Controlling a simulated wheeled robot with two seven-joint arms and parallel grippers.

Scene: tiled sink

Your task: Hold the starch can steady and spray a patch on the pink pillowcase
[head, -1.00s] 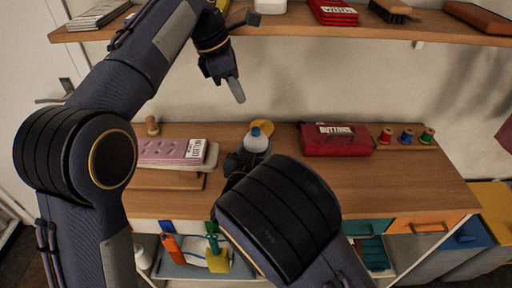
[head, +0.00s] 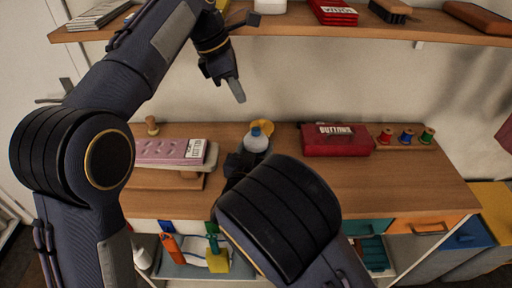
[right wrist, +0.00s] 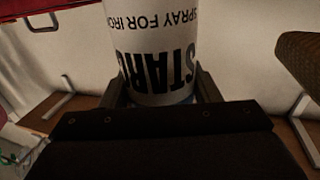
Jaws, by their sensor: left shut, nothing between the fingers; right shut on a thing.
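A folded pink cloth with a label (head: 168,151), seemingly the pillowcase, lies left of the can on a pale padded board.
A red buttons box (head: 336,140) and a rack of thread spools (head: 406,138) stand to the right. A shelf (head: 290,25) with several items runs above. A yellow round thing (head: 264,126) is behind the can. The front right of the surface is clear.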

